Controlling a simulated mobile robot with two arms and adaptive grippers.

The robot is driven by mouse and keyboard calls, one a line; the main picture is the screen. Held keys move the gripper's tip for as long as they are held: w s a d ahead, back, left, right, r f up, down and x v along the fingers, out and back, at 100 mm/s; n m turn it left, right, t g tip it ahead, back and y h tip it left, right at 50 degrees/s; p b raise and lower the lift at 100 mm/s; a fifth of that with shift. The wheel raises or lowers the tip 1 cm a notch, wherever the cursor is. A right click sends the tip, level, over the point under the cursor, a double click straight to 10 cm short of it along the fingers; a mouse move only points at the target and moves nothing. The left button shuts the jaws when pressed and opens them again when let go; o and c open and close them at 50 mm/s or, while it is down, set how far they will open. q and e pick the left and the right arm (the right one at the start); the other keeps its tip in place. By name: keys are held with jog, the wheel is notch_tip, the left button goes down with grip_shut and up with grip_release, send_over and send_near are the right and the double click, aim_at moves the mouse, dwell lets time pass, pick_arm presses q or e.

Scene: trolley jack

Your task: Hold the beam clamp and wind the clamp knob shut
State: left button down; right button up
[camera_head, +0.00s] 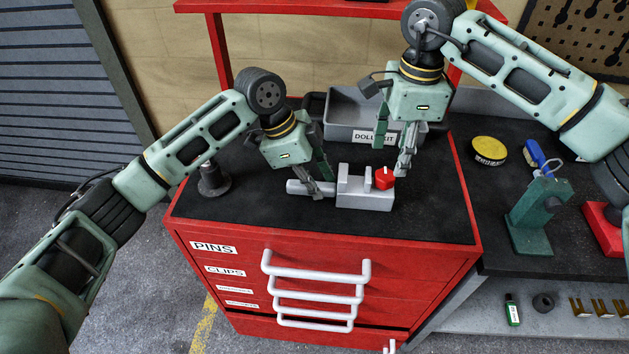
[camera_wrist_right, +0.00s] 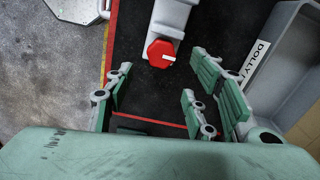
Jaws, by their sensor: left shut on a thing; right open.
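The grey beam clamp (camera_head: 362,198) lies on the black top of the red cabinet, its handle end to the left. The red clamp knob (camera_head: 384,178) sits on its right end. My left gripper (camera_head: 319,190) is shut on the clamp's left part. My right gripper (camera_head: 402,168) is open and empty, pointing down just to the right of the knob. In the right wrist view the red knob (camera_wrist_right: 161,54) with a white mark lies beyond the fingertips of the right gripper (camera_wrist_right: 155,95), apart from them. The clamp body (camera_wrist_right: 172,18) shows at the top there.
A grey bin labelled DOLLY KIT (camera_head: 350,112) stands behind the clamp. A dark round-based stand (camera_head: 213,180) is at the cabinet's left. A yellow tin (camera_head: 489,151) and a green vise-like block (camera_head: 538,215) stand on the right bench. The front of the cabinet top is clear.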

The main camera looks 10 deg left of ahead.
aim_at(386, 175)
jog(key=shift+a, duration=0.6)
jog(key=shift+f, duration=3.9)
jog(key=shift+c, duration=0.3)
